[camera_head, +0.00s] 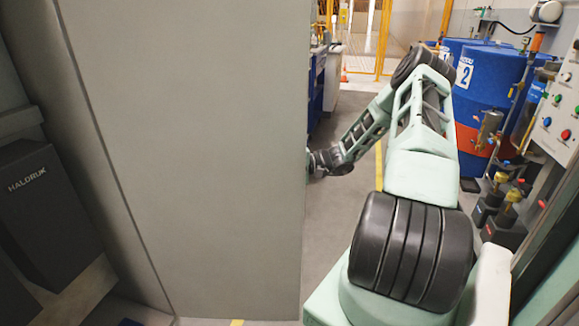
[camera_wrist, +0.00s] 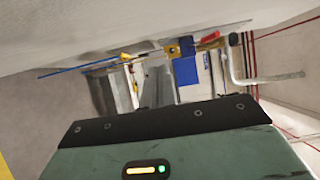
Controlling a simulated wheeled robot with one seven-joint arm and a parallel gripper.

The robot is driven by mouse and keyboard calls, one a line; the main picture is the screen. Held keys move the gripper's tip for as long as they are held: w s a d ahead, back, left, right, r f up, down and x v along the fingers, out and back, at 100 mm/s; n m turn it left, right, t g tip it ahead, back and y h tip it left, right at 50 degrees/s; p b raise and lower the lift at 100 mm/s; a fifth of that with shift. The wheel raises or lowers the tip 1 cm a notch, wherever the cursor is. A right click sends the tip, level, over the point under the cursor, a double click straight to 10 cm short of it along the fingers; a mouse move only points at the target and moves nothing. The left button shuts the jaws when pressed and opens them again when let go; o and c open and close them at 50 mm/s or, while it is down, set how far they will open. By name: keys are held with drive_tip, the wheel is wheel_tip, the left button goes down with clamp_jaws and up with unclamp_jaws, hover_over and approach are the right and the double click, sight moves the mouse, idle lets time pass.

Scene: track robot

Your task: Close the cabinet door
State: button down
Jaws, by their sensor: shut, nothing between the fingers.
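The cabinet door (camera_head: 200,150) is a large plain grey-beige panel, standing open and filling the middle of the head view. The cabinet's inside shows to its left. My arm reaches forward on the door's right side. Its wrist end meets the door's right edge in the head view, and my gripper is hidden behind the panel there. In the wrist view my gripper (camera_wrist: 160,118) shows as a green body with a black front edge, shut and empty. A pale grey surface, likely the door (camera_wrist: 110,30), spans the top of that view close by. Contact cannot be told.
A dark box marked HALDRUK (camera_head: 45,215) sits inside the cabinet at left. Blue drums (camera_head: 490,85) and a control panel (camera_head: 560,110) with coloured buttons stand at right. A blue cart (camera_head: 322,85) stands beyond the door. Open floor (camera_head: 335,215) lies between door and arm.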

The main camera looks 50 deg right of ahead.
sight(265, 178)
drive_tip(key=shift+s+a, duration=0.2)
drive_tip(key=shift+a, duration=0.6)
drive_tip(key=shift+s+a, duration=0.25)
drive_tip(key=shift+a, duration=0.5)
drive_tip(key=shift+s+a, duration=0.2)
drive_tip(key=shift+a, duration=0.6)
drive_tip(key=shift+s, duration=0.1)
